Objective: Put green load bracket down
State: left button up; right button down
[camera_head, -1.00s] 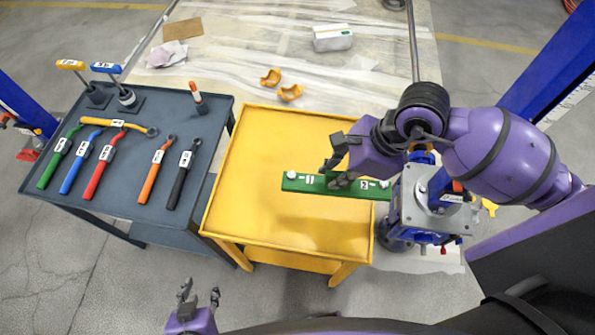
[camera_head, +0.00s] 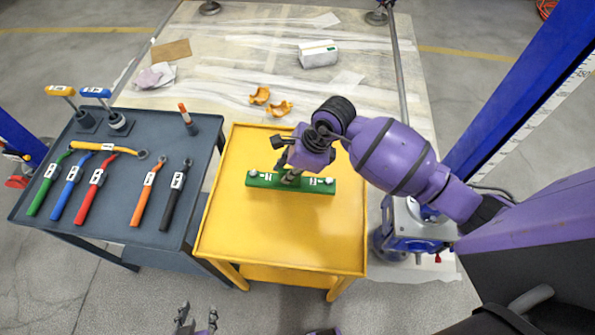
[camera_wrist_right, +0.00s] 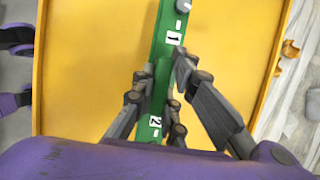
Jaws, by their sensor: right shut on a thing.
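The green load bracket (camera_head: 318,186) is a long bar with pale knobs near its ends and white number labels. It lies level over the yellow cart top (camera_head: 285,235); I cannot tell whether it touches the surface. My right gripper (camera_head: 290,177) is shut on the middle of the bracket from above. In the right wrist view the bracket (camera_wrist_right: 163,60) runs between the fingers (camera_wrist_right: 160,95), with labels 1 and 2 on either side of the grip. My left gripper (camera_head: 196,318) is at the bottom edge of the head view, fingers apart and empty.
A grey cart (camera_head: 120,200) on the left holds several coloured wrenches and other tools. The blue screw jack (camera_head: 412,232) stands right of the yellow cart, partly behind my right arm. Orange pieces (camera_head: 280,108) and a white box (camera_head: 318,54) lie beyond. The yellow top is otherwise clear.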

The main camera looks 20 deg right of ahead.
jog(key=shift+w+a+f, duration=0.15)
jog(key=shift+w+f, duration=0.05)
jog(key=shift+w, duration=0.15)
notch_tip(320, 180, down, 3)
jog(key=shift+w+a+r, duration=0.1)
pick_arm(q)
jog(key=shift+w+a+r, duration=0.1)
jog(key=shift+w+r, duration=0.15)
jog(key=shift+w, duration=0.15)
pick_arm(e)
jog(key=shift+f, duration=0.25)
jog(key=shift+f, duration=0.15)
pick_arm(q)
jog(key=shift+s+f, duration=0.2)
jog(key=shift+f, duration=0.05)
pick_arm(e)
jog(key=c, duration=1.8)
grip_release()
jog(key=shift+o, duration=0.2)
